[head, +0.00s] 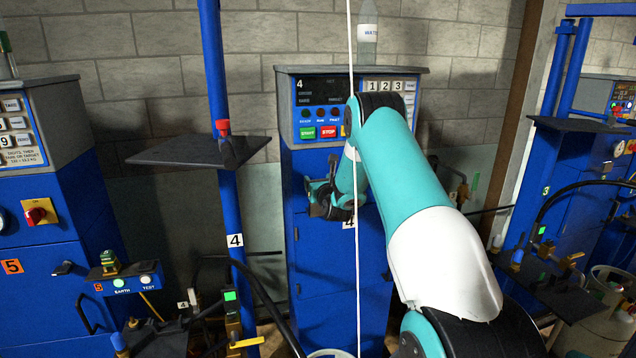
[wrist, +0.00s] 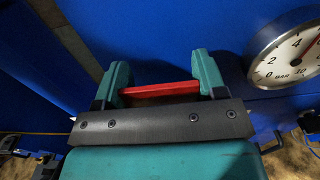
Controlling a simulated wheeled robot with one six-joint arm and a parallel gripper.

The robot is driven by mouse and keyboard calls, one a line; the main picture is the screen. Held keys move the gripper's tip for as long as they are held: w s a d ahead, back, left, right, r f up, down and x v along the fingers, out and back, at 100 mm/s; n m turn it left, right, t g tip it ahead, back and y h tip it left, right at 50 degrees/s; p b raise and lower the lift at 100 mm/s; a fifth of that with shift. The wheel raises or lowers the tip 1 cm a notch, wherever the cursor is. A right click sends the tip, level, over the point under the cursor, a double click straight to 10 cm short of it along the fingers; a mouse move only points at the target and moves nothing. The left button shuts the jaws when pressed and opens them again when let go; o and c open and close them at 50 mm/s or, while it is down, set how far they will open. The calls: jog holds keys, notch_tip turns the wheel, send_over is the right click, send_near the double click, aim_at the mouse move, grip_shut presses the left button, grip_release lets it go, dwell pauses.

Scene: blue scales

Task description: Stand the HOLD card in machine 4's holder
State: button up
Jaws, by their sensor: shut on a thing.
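Machine 4 (head: 298,250) is the blue cabinet with a grey top in the middle of the head view, with a dark display and green and red buttons. My gripper (head: 318,192) is in front of its upper front panel. In the wrist view its two teal fingers (wrist: 161,78) are shut on a thin red piece (wrist: 160,90), seen edge-on and spanning the gap between them. It is likely the HOLD card, but no lettering shows. A blue surface lies beyond the fingers. I cannot make out the card holder; my arm covers part of the machine's front.
A round pressure gauge (wrist: 288,56) is right of the fingers in the wrist view. A blue post (head: 222,120) with a dark shelf (head: 185,152) stands left of machine 4. A thin white line (head: 352,60) hangs before it. A water bottle (head: 367,35) stands on top.

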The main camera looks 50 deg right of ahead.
jog(key=shift+f, duration=0.25)
jog(key=o, duration=1)
jog(key=shift+o, duration=0.2)
jog(key=b+v, duration=1.2)
jog(key=v, duration=0.5)
jog(key=shift+a, duration=0.2)
jog(key=shift+s, duration=0.1)
